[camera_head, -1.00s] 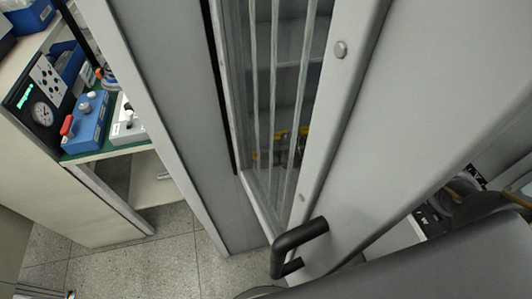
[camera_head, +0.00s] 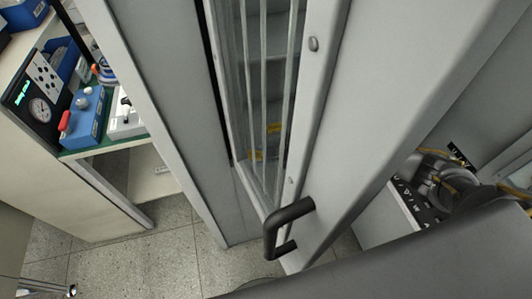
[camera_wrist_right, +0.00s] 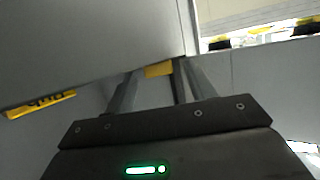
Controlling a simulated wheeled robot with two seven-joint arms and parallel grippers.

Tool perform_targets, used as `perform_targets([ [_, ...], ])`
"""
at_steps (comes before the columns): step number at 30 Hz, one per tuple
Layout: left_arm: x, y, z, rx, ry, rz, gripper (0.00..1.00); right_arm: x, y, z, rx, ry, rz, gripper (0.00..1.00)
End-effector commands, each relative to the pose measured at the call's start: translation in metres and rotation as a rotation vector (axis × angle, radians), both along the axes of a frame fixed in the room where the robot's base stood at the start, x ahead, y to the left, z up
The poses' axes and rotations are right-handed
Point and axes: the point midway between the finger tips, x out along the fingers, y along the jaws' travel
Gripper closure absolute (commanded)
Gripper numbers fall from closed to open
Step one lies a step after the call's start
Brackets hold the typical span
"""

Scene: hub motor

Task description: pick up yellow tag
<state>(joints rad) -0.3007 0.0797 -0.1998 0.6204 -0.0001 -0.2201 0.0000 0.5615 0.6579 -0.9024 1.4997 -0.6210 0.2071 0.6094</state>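In the right wrist view, my right gripper (camera_wrist_right: 156,72) points at a grey surface, its fingers apart. A small yellow tag (camera_wrist_right: 158,69) shows between the fingertips, and I see no clear contact with either finger. A second yellow label (camera_wrist_right: 41,104) with dark marks lies to the left on the grey surface. In the head view, yellow pieces (camera_head: 268,154) show dimly behind the glass of the cabinet door. I cannot make out the fingers of either gripper in the head view.
The grey cabinet door (camera_head: 355,130) with a black handle (camera_head: 287,227) fills the middle. A bench with a blue device (camera_head: 82,118) and a dial gauge (camera_head: 40,110) stands at left. Tiled floor (camera_head: 125,262) is free below. More yellow-and-black labels (camera_wrist_right: 310,22) show at upper right.

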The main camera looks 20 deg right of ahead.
Motion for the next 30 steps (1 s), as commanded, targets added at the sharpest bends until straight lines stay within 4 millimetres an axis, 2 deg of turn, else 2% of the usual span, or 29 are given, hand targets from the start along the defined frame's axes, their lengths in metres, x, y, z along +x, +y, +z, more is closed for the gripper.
perform_targets([
  [8, 0.0, 0.0, -0.002, 0.0, 0.0, 0.0, 0.0, -0.002, -0.005, 0.001, -0.001, 0.0, -0.003, 0.45],
  [11, 0.0, 0.0, -0.007, 0.0, 0.0, 0.0, 0.0, -0.005, -0.017, 0.004, -0.001, -0.001, -0.004, 0.45],
  [21, 0.001, 0.0, -0.026, 0.0, -0.001, 0.0, 0.0, -0.025, -0.072, 0.028, -0.003, -0.003, -0.003, 0.45],
  [27, 0.001, 0.0, -0.031, 0.0, -0.001, 0.0, 0.0, -0.032, -0.091, 0.037, -0.002, 0.001, -0.002, 0.45],
  [30, 0.001, 0.0, -0.032, 0.0, -0.001, 0.0, 0.0, -0.034, -0.094, 0.041, 0.0, 0.0, -0.001, 0.45],
])
